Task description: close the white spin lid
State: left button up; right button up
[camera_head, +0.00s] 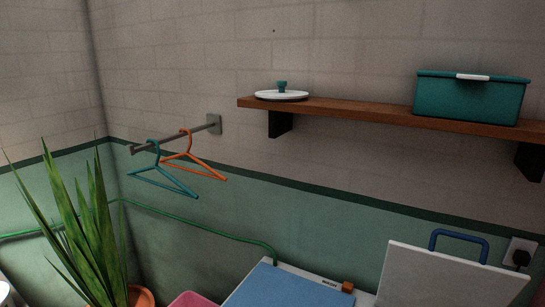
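A white lid panel (440,279) stands raised and tilted at the lower right. It rises from what looks like a white machine top (310,275), cut off by the bottom edge. A flat blue panel (285,290) lies on that top to the left of the raised lid. The lower edge of the white lid and any opening below it are out of frame. Neither of my grippers is in view.
A wooden shelf (350,112) holds a white pot lid (281,96) with a teal knob and a teal box (470,98). Hangers (195,168) hang from a wall rod. A plant (80,235) stands left. A blue hose (459,234) and socket (520,250) are behind the raised lid.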

aim_at(411, 275)
jog(key=z, duration=1.3)
